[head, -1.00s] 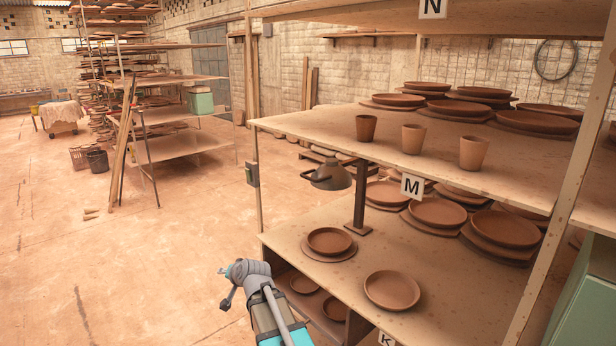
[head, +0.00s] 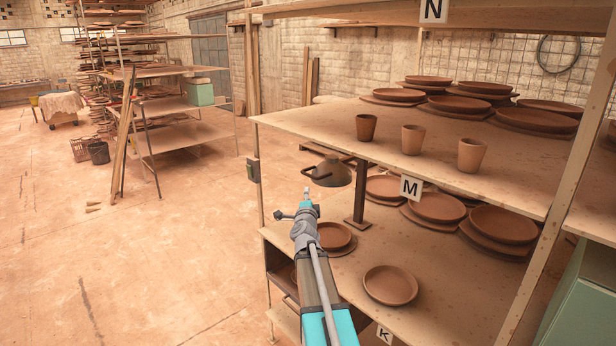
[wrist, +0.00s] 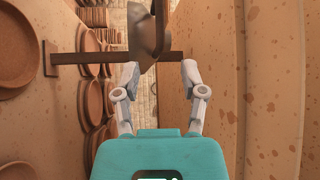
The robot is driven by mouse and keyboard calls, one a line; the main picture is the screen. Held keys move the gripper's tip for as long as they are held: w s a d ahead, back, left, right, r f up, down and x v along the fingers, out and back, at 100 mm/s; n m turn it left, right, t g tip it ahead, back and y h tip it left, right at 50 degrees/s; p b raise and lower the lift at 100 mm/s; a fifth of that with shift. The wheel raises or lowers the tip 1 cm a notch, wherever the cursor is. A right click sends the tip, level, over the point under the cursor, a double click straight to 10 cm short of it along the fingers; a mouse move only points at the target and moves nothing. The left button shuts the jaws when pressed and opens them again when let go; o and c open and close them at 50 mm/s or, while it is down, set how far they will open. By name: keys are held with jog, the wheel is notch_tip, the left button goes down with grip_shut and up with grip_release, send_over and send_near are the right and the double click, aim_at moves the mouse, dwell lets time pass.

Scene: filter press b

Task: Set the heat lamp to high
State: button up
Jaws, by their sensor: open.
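The heat lamp (head: 332,174) has a dark metal shade on a dark stand (head: 359,195) and hangs above the lower shelf board, at its left end. My gripper (head: 307,197) is just in front of and below the lamp in the head view. In the wrist view my gripper (wrist: 160,80) is open and empty, its fingers apart. The lamp shade (wrist: 150,30) shows beyond the fingertips; I cannot tell that they touch.
Fired plates (head: 390,285) and bowls stand on the lower board, one partly hidden behind my arm. Three cups (head: 413,139) stand on the board marked M (head: 411,188). A green cabinet (head: 580,300) is at the right.

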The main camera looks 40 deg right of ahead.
aim_at(309, 176)
jog(key=shift+w, duration=0.1)
jog(key=shift+p+x, duration=0.95)
jog(key=shift+x, duration=5.85)
grip_shut()
